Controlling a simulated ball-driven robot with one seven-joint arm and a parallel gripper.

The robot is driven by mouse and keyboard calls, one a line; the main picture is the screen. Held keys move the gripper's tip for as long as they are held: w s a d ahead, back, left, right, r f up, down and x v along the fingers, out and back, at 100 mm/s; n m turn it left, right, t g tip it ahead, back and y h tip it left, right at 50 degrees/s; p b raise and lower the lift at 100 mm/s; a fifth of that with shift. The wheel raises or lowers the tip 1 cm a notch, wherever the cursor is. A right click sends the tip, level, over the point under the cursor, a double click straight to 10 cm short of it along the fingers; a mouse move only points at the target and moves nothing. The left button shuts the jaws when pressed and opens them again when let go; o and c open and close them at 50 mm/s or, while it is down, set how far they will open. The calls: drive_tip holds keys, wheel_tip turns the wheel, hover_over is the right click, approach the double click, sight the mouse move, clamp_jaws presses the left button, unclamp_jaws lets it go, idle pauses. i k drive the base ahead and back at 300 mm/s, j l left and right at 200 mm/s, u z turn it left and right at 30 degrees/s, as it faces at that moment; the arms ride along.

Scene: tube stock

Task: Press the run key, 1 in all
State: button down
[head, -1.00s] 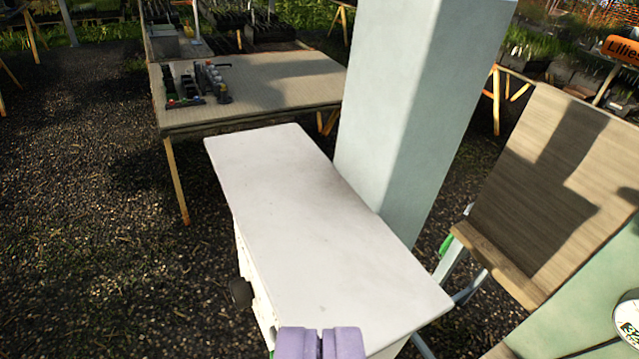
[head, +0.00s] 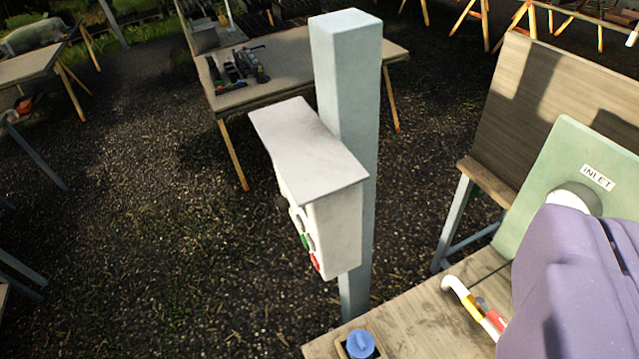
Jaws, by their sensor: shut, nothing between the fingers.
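A white control box (head: 335,230) with a sloping lid is fixed to a pale grey-blue post (head: 348,80). Its narrow front faces left and shows steeply edge-on. A green key (head: 305,241) sits low on that face, with a red key (head: 315,261) below it and round grey parts above. No lettering for the run key is readable, so I cannot confirm which key it is. My lavender gripper (head: 575,285) looms large at the lower right, shut and empty, well apart from the box. Its tips are not clearly visible.
A wooden bench (head: 410,315) lies below, with a blue knob (head: 360,344) and a white pipe end (head: 453,284). A green panel marked INLET (head: 560,150) stands at the right. A table (head: 290,70) stands behind the post. Open gravel lies left of the box.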

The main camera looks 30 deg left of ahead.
sight(304, 238)
drive_tip(key=k+l+u, duration=0.1)
drive_tip(key=k+u, duration=0.55)
drive_tip(key=k, duration=0.25)
